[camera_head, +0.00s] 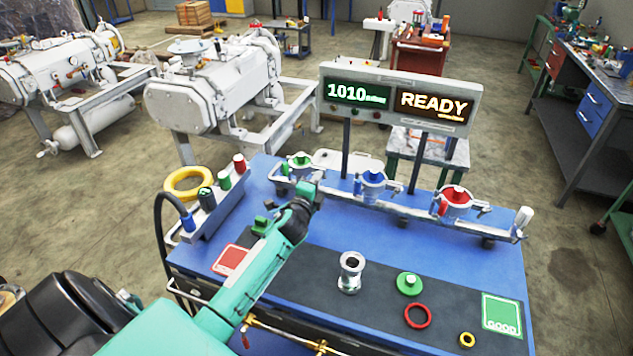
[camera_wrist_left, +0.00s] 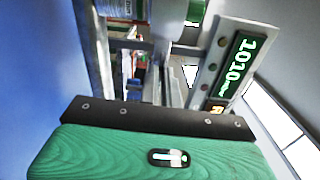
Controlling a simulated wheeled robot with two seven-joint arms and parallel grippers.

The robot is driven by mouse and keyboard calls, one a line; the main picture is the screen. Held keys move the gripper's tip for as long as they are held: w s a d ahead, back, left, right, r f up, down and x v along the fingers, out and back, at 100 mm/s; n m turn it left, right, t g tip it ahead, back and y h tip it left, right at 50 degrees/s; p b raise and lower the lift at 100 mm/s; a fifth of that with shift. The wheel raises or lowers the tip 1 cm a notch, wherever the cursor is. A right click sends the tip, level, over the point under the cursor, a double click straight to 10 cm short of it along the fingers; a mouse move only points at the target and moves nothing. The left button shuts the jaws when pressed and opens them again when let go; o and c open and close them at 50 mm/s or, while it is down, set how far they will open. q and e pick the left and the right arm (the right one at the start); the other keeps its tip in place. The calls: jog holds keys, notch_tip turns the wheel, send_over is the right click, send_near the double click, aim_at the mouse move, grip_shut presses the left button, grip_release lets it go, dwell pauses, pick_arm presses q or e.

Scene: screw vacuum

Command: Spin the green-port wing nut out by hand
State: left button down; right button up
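The green port (camera_head: 300,160) is the leftmost of three clamped ports on the manifold bar at the back of the blue bench. My left arm reaches across the bench from the lower left. Its gripper (camera_head: 313,184) is just in front of the green port, at the right side of its clamp. The wing nut is too small and too covered by the gripper to make out. In the left wrist view, grey metal parts fill the middle, and I cannot tell the fingers' opening. My right gripper is in neither view.
The blue port (camera_head: 373,180) and red port (camera_head: 456,197) stand to the right. A display (camera_head: 398,98) reads 1010 and READY above the bar.

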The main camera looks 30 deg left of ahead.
pick_arm(q)
jog(key=shift+n, duration=0.7)
jog(key=shift+r, duration=0.1)
jog(key=c, duration=1.6)
grip_release()
jog(key=shift+w, duration=0.1)
jog(key=b+v, duration=0.2)
jog(key=v, duration=1.1)
jog(key=shift+s, duration=0.35)
jog(key=shift+d, duration=0.1)
